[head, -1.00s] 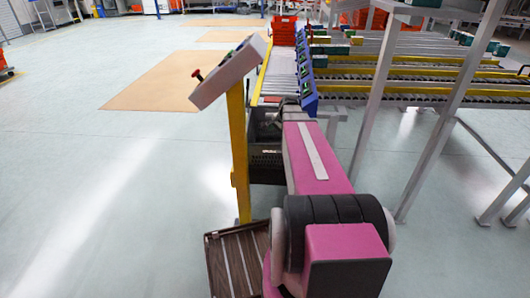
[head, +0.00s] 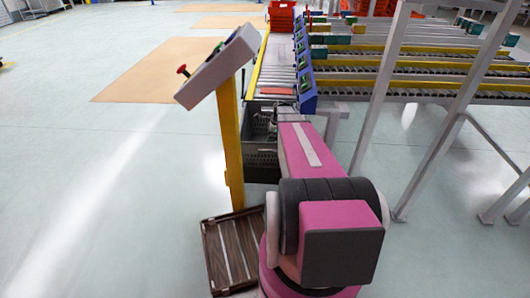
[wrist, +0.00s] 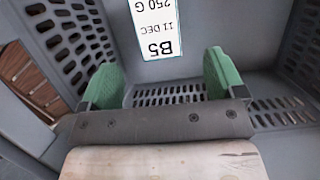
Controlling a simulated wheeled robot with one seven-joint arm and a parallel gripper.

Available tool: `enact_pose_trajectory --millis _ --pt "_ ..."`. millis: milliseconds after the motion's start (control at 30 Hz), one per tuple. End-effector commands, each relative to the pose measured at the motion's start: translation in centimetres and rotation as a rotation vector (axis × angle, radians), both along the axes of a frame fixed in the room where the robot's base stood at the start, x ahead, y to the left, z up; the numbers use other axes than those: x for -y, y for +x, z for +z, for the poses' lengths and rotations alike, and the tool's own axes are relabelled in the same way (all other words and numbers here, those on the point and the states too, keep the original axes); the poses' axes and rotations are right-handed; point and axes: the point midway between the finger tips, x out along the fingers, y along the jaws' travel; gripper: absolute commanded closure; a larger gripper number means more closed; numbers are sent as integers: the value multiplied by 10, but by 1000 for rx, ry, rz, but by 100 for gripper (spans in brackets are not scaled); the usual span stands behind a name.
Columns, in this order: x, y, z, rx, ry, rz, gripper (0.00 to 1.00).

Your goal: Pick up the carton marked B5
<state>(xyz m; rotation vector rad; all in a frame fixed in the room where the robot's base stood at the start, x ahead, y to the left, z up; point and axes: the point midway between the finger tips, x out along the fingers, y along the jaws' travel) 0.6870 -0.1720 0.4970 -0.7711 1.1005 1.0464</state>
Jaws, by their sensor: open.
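The carton marked B5 (wrist: 160,28) shows in the wrist view as a white printed face at the top. Its print appears upside down, and its upper part is cut off by the frame edge. My gripper (wrist: 163,82) is open and empty, with its two green fingertips apart, below the label in the picture. The carton is not between the fingers. Around them are the slotted walls and floor of a grey crate (wrist: 262,75). In the head view the dark crate (head: 264,160) stands beyond the yellow post, and my arm hides part of it.
A yellow post (head: 231,150) with a tilted panel (head: 217,68) stands left of the crate. A brown slatted crate (head: 231,252) sits on the floor nearby. Roller racks (head: 420,80) with metal legs are at the right. The left floor is open.

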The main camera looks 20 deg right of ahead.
Motion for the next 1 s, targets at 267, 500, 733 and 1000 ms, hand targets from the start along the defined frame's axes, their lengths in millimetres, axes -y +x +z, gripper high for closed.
enact_pose_trajectory --millis 267,500,733,1000 --pt "-10 4 -33 -2 1 0 12" --pt "-17 6 -53 0 1 0 12" --pt "-26 8 -74 0 1 1 12" --pt "-35 11 -100 1 0 1 12"
